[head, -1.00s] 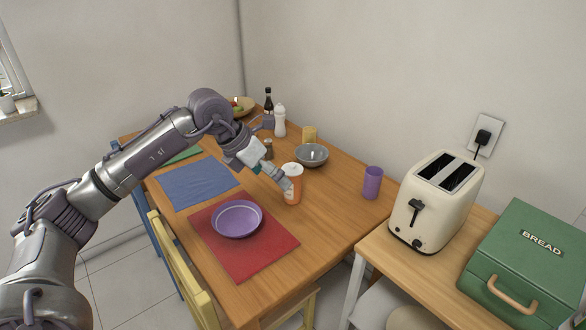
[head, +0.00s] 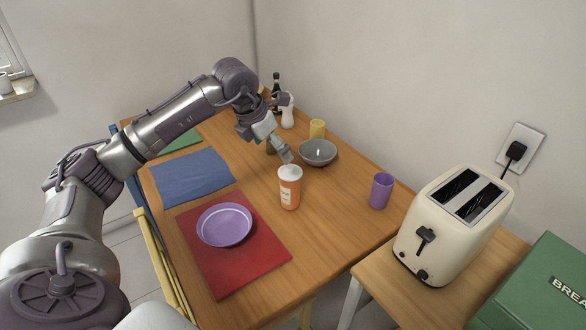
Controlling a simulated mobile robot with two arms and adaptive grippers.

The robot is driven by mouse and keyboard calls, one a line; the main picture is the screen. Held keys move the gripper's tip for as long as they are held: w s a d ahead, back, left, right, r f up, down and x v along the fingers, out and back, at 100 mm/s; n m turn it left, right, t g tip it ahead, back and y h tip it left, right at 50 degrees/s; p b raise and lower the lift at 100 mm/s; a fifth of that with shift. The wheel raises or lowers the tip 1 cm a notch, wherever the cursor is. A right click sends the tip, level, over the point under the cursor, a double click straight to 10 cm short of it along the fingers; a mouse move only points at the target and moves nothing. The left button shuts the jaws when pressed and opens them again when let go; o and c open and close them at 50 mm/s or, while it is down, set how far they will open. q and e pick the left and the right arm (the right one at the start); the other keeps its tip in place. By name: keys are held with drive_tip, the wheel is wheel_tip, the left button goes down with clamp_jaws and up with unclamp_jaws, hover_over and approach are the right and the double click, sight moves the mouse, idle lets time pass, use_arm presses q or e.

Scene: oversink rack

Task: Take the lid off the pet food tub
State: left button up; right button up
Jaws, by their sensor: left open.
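The pet food tub (head: 289,192) is an orange and white cylinder standing upright on the wooden table. Its white lid (head: 290,173) is on top. My left gripper (head: 286,156) is open and points down just behind and above the lid. I see no clear contact with it, though the gap is very small. My right gripper is not in view.
A grey bowl (head: 318,152) stands close behind the tub, with a yellow cup (head: 317,128) beyond it. A purple cup (head: 381,190) stands to the right. A purple plate (head: 224,225) lies on a red mat (head: 240,268). A toaster (head: 450,225) is at the right.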

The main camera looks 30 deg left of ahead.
sight(287, 168)
use_arm(q)
drive_tip(key=p+x, duration=0.1)
drive_tip(key=x, duration=0.4)
drive_tip(key=w+x, duration=0.1)
drive_tip(key=x, duration=0.4)
drive_tip(key=shift+r+p, duration=0.15)
drive_tip(key=shift+p, duration=0.2)
drive_tip(key=shift+c, duration=0.9)
drive_tip(key=c, duration=0.7)
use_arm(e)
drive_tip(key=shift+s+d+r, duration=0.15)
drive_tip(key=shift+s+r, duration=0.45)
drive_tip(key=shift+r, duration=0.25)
